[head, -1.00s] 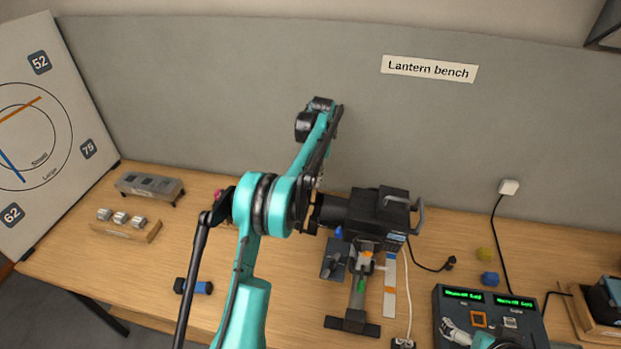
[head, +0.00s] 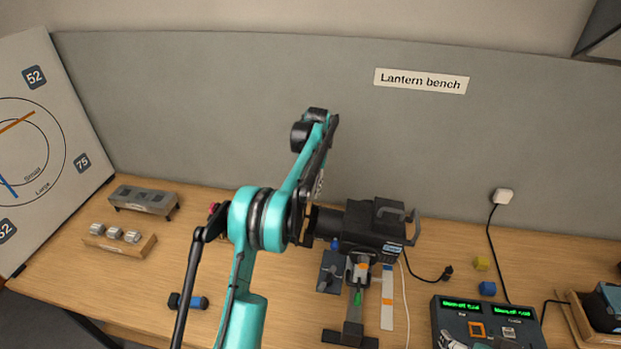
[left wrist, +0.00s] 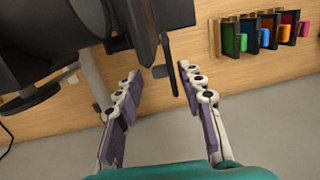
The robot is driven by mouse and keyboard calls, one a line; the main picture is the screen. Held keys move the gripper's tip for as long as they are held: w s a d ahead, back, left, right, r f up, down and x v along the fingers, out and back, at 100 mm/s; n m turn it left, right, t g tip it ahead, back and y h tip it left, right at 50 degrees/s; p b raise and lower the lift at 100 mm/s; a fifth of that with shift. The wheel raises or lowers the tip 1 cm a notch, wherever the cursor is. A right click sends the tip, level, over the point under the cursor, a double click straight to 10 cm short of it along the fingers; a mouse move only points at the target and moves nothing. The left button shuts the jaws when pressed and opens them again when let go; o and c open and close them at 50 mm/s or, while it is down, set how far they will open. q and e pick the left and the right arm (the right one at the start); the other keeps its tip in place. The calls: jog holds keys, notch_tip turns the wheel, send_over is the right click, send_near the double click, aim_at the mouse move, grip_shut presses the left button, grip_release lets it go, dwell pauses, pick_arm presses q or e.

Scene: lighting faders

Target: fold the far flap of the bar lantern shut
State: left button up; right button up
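The bar lantern (head: 372,222) is a black box lamp on a stand on the bench. Its front end points left, towards my left arm. In the left wrist view the lantern's dark body (left wrist: 60,45) fills the upper left, and a thin dark flap (left wrist: 167,62) stands out at its front. My left gripper (left wrist: 163,103) is open, with one finger on each side of the flap's lower end; I cannot tell whether either touches it. In the head view my left arm hides most of the lantern's front. A pale part of my right gripper (head: 448,341) shows at the bottom edge, over the console.
A console (head: 478,318) with green displays stands at front right. A grey slotted rack (head: 144,199) and a wooden block with metal cylinders (head: 120,240) are at the left. A dial board (head: 50,150) leans far left. Coloured holders (left wrist: 262,35) show in the wrist view.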

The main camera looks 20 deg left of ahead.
pick_arm(q)
notch_tip(320, 180, up, 11)
jog(key=w+d, duration=0.1)
jog(key=shift+w+d, duration=0.1)
dwell(0.5)
